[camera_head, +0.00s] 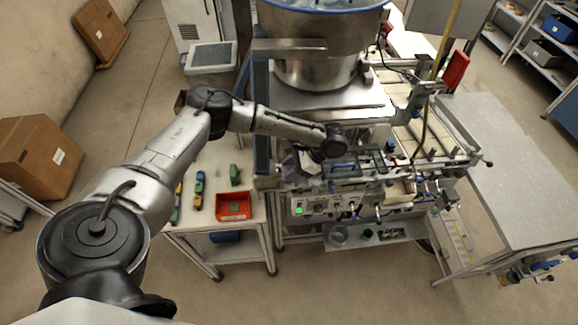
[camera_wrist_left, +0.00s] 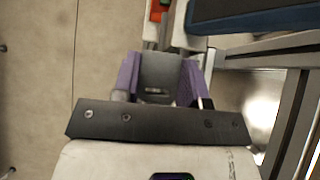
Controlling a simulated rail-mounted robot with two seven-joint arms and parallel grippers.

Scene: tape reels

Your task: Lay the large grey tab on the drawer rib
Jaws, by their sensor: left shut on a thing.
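My left gripper (camera_head: 300,162) is at the left front of the machine, above its deck, in the head view. In the left wrist view its purple fingers (camera_wrist_left: 160,82) are shut on a grey piece, which looks like the large grey tab (camera_wrist_left: 160,70). The tab fills the space between the fingers. In the head view the tab is too small and too covered by the gripper to make out clearly. I cannot pick out the drawer rib with certainty. My right gripper is in neither view.
A small white side table (camera_head: 213,168) left of the machine holds a red bin (camera_head: 233,206) and several small blue, green and yellow pieces. A steel bowl (camera_head: 318,50) rises behind my forearm. The machine deck (camera_head: 440,150) is crowded with rails and fittings. Floor at front is clear.

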